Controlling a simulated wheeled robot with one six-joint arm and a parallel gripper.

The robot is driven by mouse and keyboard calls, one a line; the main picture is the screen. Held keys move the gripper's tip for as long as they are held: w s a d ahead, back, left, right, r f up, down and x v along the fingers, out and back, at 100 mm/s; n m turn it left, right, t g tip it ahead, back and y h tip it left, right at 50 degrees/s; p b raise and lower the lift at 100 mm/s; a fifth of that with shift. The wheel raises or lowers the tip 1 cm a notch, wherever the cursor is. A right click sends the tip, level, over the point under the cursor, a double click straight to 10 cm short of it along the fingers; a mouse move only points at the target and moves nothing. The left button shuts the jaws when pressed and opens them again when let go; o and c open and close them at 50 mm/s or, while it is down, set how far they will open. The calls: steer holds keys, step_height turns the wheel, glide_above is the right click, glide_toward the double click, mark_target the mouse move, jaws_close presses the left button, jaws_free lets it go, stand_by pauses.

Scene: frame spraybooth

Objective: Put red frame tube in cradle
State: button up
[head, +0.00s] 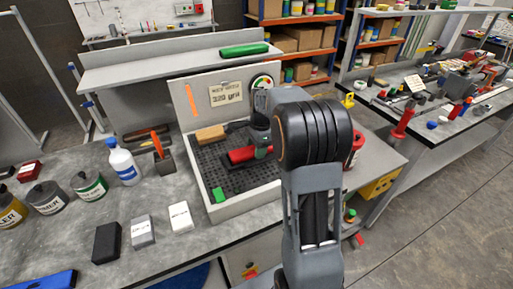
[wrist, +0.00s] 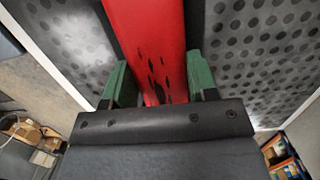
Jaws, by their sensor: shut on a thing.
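The red frame tube (head: 241,156) is over the black perforated bed of the grey booth in the head view. In the wrist view the red tube (wrist: 147,30) runs between the green fingers of my gripper (wrist: 160,86), with dark specks on its surface. My gripper (head: 262,152) is shut on the tube at its right part in the head view. My arm hides some of the right side of the booth. I cannot clearly make out the cradle, nor whether the tube touches the bed.
A tan block (head: 210,134) and a small green block (head: 219,194) are in the booth, whose low walls edge the bed. A white spray bottle (head: 122,163) and several cans stand to the left. A green tube (head: 243,50) lies on the shelf behind. Three small blocks lie in front.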

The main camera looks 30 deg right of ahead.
steer(key=shift+f, duration=0.1)
steer(key=shift+f, duration=0.15)
steer(key=o, duration=1.1)
step_height(320, 180, up, 12)
steer(key=d, duration=0.1)
steer(key=s+a+f+n+t, duration=0.2)
steer(key=s+a+n, duration=0.3)
steer(key=s+n, duration=0.4)
steer(key=s+a+f+n+t+h, duration=0.1)
steer(key=s+a+f+n, duration=0.2)
steer(key=s+a+n, duration=0.3)
steer(key=s+n, duration=0.3)
steer(key=s, duration=0.1)
steer(key=shift+s+a+f+t, duration=0.15)
steer(key=shift+s+f+t, duration=0.2)
steer(key=shift+t, duration=0.05)
